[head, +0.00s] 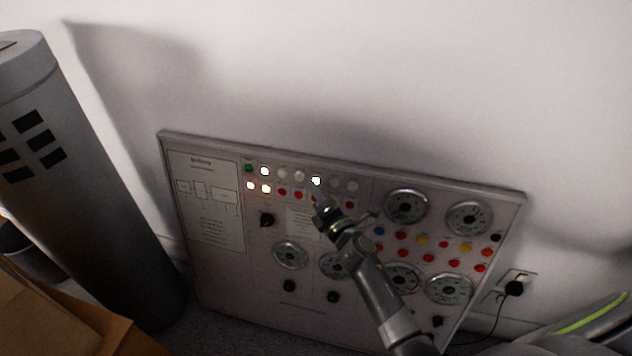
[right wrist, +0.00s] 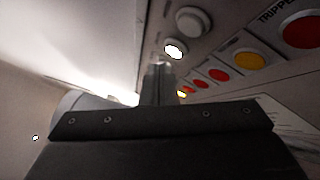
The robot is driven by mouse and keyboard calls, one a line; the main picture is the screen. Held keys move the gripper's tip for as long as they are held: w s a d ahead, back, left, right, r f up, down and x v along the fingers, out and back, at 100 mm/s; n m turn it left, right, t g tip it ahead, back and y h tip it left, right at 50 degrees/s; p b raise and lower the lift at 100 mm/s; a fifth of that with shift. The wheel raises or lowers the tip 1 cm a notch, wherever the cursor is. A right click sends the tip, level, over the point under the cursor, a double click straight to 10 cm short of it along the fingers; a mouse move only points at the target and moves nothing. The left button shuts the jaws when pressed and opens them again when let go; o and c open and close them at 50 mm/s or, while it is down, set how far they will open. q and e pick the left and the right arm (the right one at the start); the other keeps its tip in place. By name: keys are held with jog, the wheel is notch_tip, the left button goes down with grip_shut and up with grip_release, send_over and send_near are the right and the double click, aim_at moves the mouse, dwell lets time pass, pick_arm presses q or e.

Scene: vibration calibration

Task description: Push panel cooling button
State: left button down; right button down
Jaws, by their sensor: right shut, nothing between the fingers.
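The control panel (head: 222,255) leans against the wall, with rows of small buttons near its top. White buttons (head: 264,171) and (head: 316,181) are lit in the upper row. Labels are too small to tell which button is panel cooling. My right gripper (head: 319,196) is shut and empty, its tip in front of the panel just below the right lit white button. In the right wrist view, the shut fingers (right wrist: 159,78) point at the panel beside a lit white button (right wrist: 175,48). Contact cannot be told. My left gripper is out of view.
A grey cylinder (head: 85,190) stands left of the panel, and a cardboard box (head: 60,325) is at the lower left. Several dials (head: 406,205) and a black knob (head: 267,219) are on the panel. A socket with a black plug (head: 514,288) is at the right.

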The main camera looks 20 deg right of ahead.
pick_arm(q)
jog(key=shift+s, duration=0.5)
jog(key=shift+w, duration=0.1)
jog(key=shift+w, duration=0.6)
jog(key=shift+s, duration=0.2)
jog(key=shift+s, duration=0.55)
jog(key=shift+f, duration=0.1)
pick_arm(e)
jog(key=shift+w+d, duration=0.1)
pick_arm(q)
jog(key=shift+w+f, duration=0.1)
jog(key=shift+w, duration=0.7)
pick_arm(e)
jog(key=shift+w+d, duration=0.15)
jog(key=shift+w, duration=0.1)
